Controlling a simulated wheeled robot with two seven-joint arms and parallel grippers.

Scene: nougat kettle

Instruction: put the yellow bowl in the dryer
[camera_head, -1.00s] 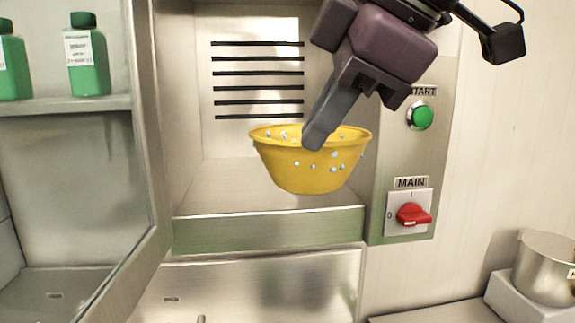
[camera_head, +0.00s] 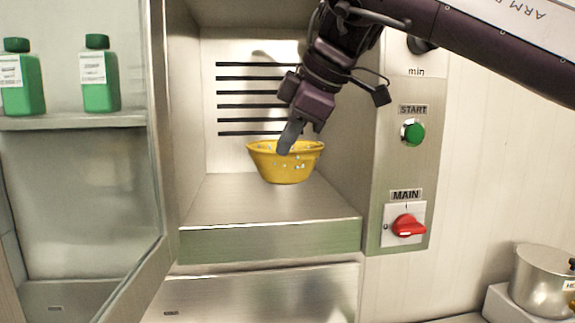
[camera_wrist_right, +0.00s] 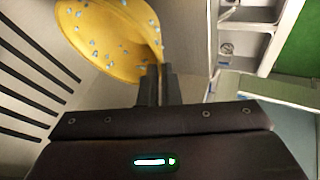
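The yellow bowl (camera_head: 286,166), speckled with pale spots, is upright inside the open chamber of the dryer (camera_head: 270,241), in front of the slotted back wall. I cannot tell whether its base touches the chamber floor. My right gripper (camera_head: 285,146) reaches in from the upper right and is shut on the bowl's near rim. The right wrist view shows the two fingers (camera_wrist_right: 158,86) close together at the rim of the bowl (camera_wrist_right: 112,38). My left gripper is not in view.
The dryer's glass door (camera_head: 80,210) stands open on the left. Green bottles (camera_head: 99,75) stand on a shelf behind it. The panel on the right has a green START button (camera_head: 413,132) and a red MAIN switch (camera_head: 408,226). A steel pot (camera_head: 543,280) is at lower right.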

